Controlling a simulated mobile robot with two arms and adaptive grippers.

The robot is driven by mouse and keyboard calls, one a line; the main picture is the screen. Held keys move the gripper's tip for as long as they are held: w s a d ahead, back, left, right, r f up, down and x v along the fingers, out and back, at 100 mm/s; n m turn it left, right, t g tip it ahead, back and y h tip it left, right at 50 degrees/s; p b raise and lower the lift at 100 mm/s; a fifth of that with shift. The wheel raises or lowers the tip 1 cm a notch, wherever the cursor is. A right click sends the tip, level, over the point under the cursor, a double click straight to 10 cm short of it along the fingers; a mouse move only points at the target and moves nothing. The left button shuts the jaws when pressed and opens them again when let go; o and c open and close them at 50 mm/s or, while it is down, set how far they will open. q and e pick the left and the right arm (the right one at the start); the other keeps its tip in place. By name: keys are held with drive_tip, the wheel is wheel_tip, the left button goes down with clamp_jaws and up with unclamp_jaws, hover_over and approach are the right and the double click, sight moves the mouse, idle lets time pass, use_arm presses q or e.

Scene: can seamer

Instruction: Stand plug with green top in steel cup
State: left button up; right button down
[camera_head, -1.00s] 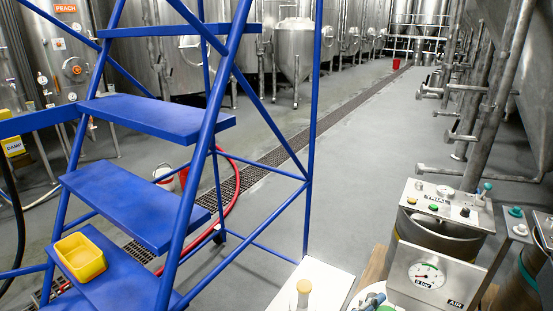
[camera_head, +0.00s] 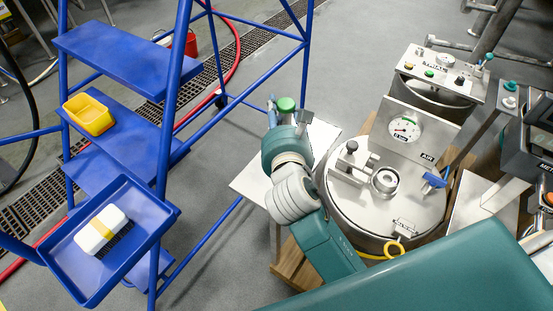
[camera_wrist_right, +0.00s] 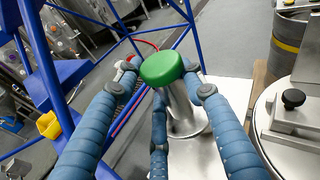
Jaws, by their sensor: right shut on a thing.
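The plug's green top (camera_head: 286,103) shows just beyond my right gripper (camera_head: 285,113), over the pale tabletop. In the right wrist view the green top (camera_wrist_right: 162,68) sits between the blue fingers of my right gripper (camera_wrist_right: 167,82), which is shut on the plug. A steel cylindrical body (camera_wrist_right: 184,112) shows below the top, with a wider round steel part at its foot; I cannot tell whether that is part of the plug. A small open steel cup (camera_head: 385,180) stands on the round machine lid, right of my right gripper. My left gripper is out of view.
Blue steps (camera_head: 118,125) stand at the left, with a yellow tub (camera_head: 89,114) on one tread. A blue tray (camera_head: 145,208) holds a white block with a yellow band. A gauge panel (camera_head: 405,130) rises behind the lid (camera_head: 345,205), which also carries knobs and a blue-handled valve.

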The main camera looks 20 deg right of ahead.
wheel_tip(320, 180, down, 9)
drive_tip(key=shift+w+f+b, duration=0.1)
drive_tip(key=shift+b, duration=0.95)
wheel_tip(320, 180, down, 10)
drive_tip(key=b, duration=0.3)
drive_tip(key=shift+b, duration=0.3)
drive_tip(key=shift+f, duration=0.25)
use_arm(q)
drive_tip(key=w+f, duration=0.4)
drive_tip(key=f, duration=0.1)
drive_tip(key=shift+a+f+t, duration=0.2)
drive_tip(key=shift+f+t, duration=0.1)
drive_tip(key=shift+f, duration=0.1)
use_arm(e)
drive_tip(key=c, duration=1)
unclamp_jaws()
drive_tip(key=shift+f, duration=0.15)
drive_tip(key=shift+c, duration=0.2)
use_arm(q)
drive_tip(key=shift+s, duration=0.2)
